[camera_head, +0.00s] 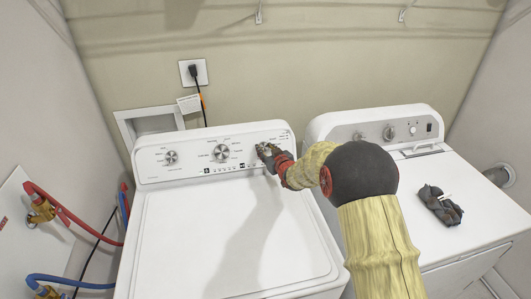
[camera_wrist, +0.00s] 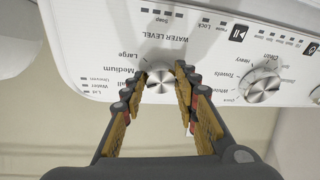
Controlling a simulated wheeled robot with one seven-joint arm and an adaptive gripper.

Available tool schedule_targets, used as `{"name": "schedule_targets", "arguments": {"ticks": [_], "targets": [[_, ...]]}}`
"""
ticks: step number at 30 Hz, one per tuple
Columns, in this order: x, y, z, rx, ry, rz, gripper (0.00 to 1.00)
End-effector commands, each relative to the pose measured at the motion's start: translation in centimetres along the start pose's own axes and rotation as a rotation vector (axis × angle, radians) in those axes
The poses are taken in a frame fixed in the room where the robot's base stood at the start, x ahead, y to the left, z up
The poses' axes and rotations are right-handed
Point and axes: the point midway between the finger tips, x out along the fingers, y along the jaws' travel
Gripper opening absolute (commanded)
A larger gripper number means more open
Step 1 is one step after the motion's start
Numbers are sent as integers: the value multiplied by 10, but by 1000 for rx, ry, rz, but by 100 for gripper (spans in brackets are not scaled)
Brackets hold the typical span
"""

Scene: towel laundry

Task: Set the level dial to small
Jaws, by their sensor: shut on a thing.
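The level dial (camera_wrist: 160,84) is a small silver knob on the white washer panel, marked WATER LEVEL, with Large and Medium readable and another label partly hidden by a finger. It appears upside down in the wrist view. My gripper (camera_wrist: 161,73) has one finger on each side of the dial and is shut on it. In the head view my gripper (camera_head: 268,153) is at the right end of the left machine's panel and mostly hides this dial. Which mark the dial points at cannot be told.
The washer (camera_head: 180,240) has a larger centre dial (camera_head: 221,153) and a left dial (camera_head: 171,158) on its panel. A second white machine (camera_head: 460,190) stands at the right with a dark crumpled cloth (camera_head: 440,205) on top. Red and blue hoses (camera_head: 75,230) run at the left.

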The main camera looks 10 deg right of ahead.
Motion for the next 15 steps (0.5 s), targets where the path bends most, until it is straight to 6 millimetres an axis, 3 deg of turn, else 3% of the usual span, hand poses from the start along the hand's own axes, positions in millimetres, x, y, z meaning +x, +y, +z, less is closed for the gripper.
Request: {"name": "schedule_targets", "arguments": {"ticks": [15], "targets": [[0,2,0,-255,-28,-50,5]]}}
